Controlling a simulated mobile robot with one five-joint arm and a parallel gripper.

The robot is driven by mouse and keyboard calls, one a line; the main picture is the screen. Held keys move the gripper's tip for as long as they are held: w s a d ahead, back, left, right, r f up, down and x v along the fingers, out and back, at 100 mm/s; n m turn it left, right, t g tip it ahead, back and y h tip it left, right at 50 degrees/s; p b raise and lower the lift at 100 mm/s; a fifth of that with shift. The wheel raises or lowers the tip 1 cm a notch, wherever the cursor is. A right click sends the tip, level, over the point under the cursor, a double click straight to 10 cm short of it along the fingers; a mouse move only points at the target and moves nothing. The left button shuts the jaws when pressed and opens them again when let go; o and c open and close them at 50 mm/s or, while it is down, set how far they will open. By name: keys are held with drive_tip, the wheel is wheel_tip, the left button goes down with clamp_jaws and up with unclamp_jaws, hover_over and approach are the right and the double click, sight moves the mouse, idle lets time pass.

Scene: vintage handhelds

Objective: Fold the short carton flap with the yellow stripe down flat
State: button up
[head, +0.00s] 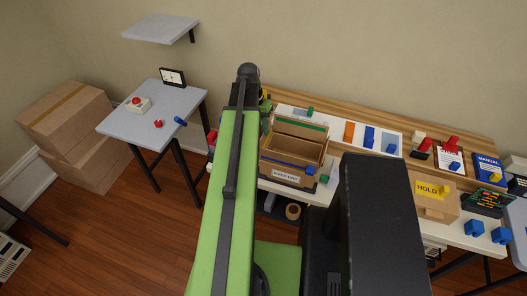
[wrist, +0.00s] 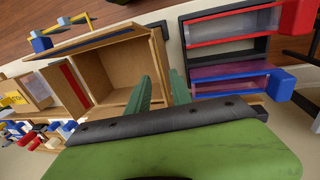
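The open carton (head: 288,173) stands on the bench in the head view, just right of my arm. Its long back flap with a green stripe (head: 301,127) stands up, and a blue stripe runs along its front side. The wrist view shows the carton's inside (wrist: 115,67) and a red-striped panel (wrist: 73,86) at its far end. No yellow-striped flap can be made out; the carton's left end is partly hidden by my arm in the head view. My gripper (wrist: 162,77) is open, its green fingers apart at the carton's near end, where an edge-on wall or flap lies between or beyond them.
A rack with clear bins (wrist: 225,50) lies close right of my fingers in the wrist view. A yellow-labelled HOLD box (head: 433,190), a blue manual (head: 488,169) and several coloured blocks crowd the bench on the right. A small side table (head: 175,125) stands left.

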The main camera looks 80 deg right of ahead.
sight(265, 147)
drive_tip(key=f+b, duration=0.1)
drive_tip(key=f, duration=0.1)
drive_tip(key=f+b, duration=0.2)
drive_tip(key=s+f+b, duration=0.1)
drive_tip(key=f+b, duration=0.1)
drive_tip(key=f, duration=0.1)
drive_tip(key=shift+s+a, duration=0.1)
drive_tip(key=shift+r, duration=0.15)
drive_tip(key=shift+c, duration=0.3)
clamp_jaws()
